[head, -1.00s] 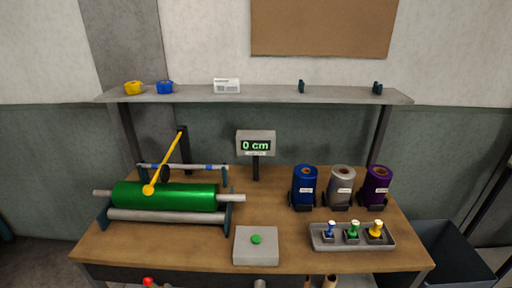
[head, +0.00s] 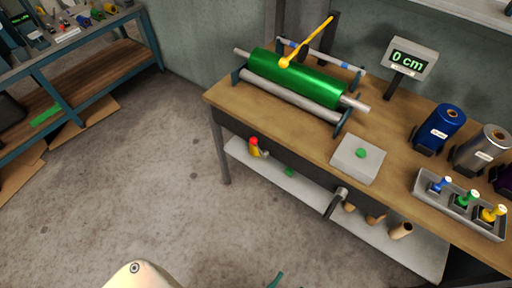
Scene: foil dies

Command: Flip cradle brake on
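The cradle holds a green foil roll (head: 298,77), which lies level above a grey roller (head: 290,95) between dark end plates on the left of the bench. A yellow lever (head: 308,46) with a round end leans over the roll, its ball end at the foil and its other end up to the right. I cannot tell whether this lever is the brake or how the brake is set. My gripper is not in view. A cream part of my own body shows at the bottom edge.
A grey box with a green button (head: 360,153) stands on the bench (head: 300,125). A display (head: 410,58) reads 0 cm. Foil rolls (head: 438,130) and a tray (head: 460,207) of knobbed dies stand right. A red-topped yellow object (head: 255,147) sits on the lower shelf.

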